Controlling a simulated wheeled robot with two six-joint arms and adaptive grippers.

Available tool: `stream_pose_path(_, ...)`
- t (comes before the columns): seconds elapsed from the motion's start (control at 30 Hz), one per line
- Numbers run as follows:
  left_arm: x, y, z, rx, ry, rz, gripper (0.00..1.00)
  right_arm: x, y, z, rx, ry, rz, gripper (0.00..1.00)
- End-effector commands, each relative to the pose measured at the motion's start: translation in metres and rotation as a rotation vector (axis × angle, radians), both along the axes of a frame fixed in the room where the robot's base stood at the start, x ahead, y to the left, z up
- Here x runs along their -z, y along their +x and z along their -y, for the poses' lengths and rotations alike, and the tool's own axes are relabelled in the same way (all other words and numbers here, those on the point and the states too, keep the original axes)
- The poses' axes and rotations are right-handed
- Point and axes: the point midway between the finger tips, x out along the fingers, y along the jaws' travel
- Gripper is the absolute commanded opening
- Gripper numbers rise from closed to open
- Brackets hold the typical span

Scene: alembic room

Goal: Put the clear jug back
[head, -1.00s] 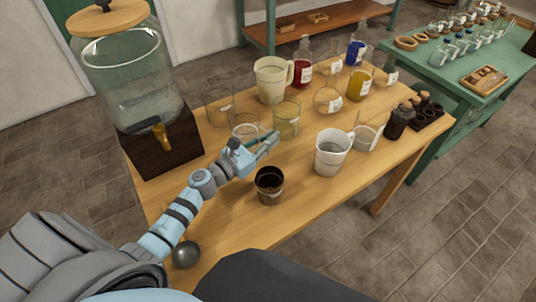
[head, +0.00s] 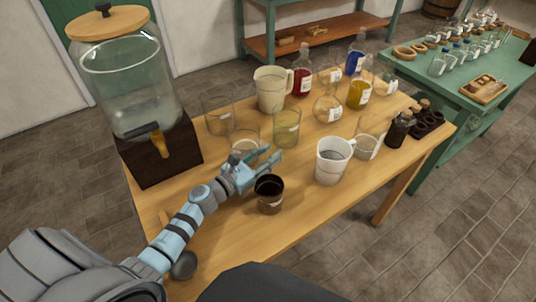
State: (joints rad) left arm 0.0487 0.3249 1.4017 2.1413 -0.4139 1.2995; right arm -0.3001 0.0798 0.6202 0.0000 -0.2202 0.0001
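A pale, see-through jug with a handle (head: 331,164) stands upright on the wooden table, right of centre. A cream jug (head: 270,92) with a handle stands farther back. My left gripper (head: 273,158) reaches in over the table, left of the pale jug and just behind a dark brown cup (head: 269,197). Its two fingers look apart, with nothing between them. It is clear of both jugs. My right gripper is not in view.
Several clear beakers stand near my gripper, including a greenish one (head: 286,128). A glass dispenser (head: 135,85) stands on a dark block at the left. Red, yellow and blue flasks are at the back. A green table (head: 450,130) stands to the right.

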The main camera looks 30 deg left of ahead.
Motion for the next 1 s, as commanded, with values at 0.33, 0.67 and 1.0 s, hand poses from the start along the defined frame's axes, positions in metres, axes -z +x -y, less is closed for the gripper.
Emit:
stream_pose_path(0.33,0.002,-0.063,-0.023,0.001,0.004,0.000,0.31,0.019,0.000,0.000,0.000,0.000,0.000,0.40)
stream_pose_path(0.67,-0.002,-0.071,-0.026,0.000,0.000,0.000,0.31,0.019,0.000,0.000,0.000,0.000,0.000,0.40)
stream_pose_path(1.0,-0.011,-0.070,-0.025,0.000,0.000,0.000,0.31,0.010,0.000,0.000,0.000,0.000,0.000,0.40)
